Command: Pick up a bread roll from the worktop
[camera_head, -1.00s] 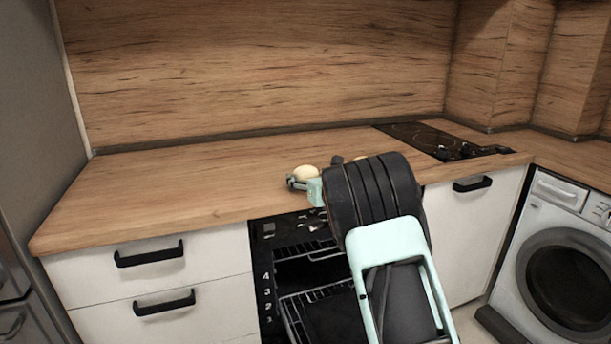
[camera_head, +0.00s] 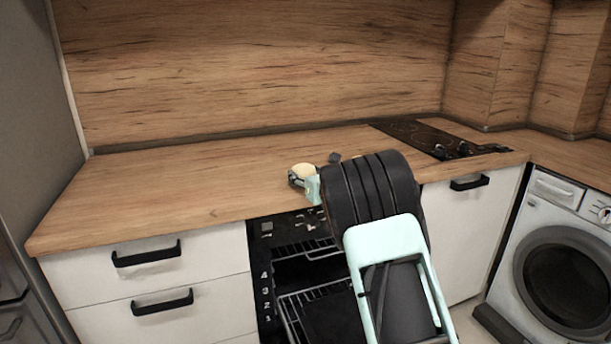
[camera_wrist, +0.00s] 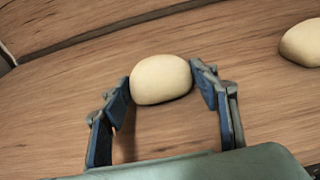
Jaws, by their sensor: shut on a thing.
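A pale, oval bread roll (camera_wrist: 161,79) sits between the two fingertips of my gripper (camera_wrist: 160,86) in the wrist view, with a finger touching each side. In the head view the same roll (camera_head: 303,170) shows just behind my gripper (camera_head: 297,180) near the front part of the wooden worktop (camera_head: 180,182). My gripper is shut on this roll. Whether the roll is clear of the worktop I cannot tell. A second pale roll (camera_wrist: 302,43) lies on the worktop to the right in the wrist view; my arm hides it in the head view.
A black hob (camera_head: 440,140) is at the back right. The oven (camera_head: 290,265) stands below the worktop, and the worktop's left side is clear. A wood splashback (camera_head: 260,65) rises behind.

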